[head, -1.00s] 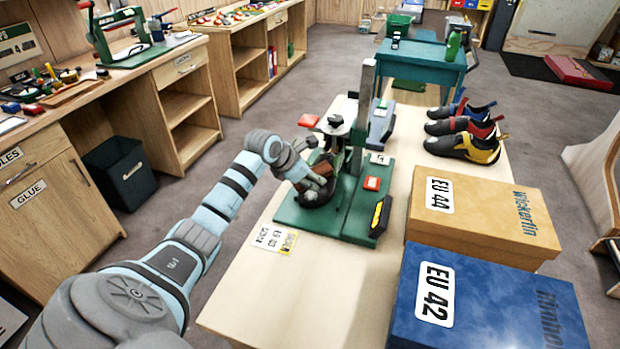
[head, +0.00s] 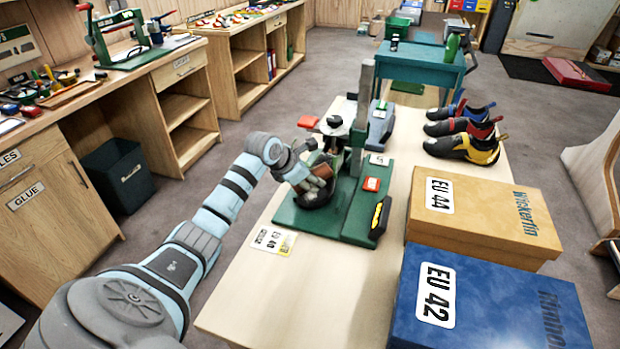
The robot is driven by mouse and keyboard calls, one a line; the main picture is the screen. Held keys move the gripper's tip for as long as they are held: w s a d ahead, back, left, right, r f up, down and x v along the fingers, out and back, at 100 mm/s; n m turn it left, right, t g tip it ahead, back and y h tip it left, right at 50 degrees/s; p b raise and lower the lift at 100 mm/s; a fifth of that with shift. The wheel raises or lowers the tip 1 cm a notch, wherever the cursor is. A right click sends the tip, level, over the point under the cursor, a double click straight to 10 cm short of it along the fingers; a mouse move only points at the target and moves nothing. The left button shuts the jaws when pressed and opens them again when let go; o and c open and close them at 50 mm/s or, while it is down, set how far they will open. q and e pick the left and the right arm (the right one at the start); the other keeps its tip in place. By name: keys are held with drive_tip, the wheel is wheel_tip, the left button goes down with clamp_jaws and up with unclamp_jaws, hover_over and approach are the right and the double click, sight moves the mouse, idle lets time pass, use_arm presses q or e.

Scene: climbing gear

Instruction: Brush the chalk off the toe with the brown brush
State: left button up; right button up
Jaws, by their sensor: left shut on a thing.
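My left gripper (head: 314,184) is low over the green base of a press-like stand (head: 356,205) on the light wooden table. It is shut on a small brown thing (head: 327,172), which seems to be the brown brush and is mostly hidden by the fingers. A dark rounded form (head: 318,200), seemingly the shoe's toe, lies right under and beside the fingers on the green base. I cannot tell whether the brush touches it, and I see no chalk clearly. My right gripper is not in view.
The stand's upright post (head: 361,115) and red-tipped lever (head: 309,121) rise close behind my gripper. An orange box (head: 485,222) and a blue box (head: 490,300) stand at the right. Several shoes (head: 465,149) sit behind them.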

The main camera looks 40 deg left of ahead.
use_arm(q)
drive_tip(key=shift+w+f+b, duration=0.1)
drive_tip(key=shift+f+b, duration=0.2)
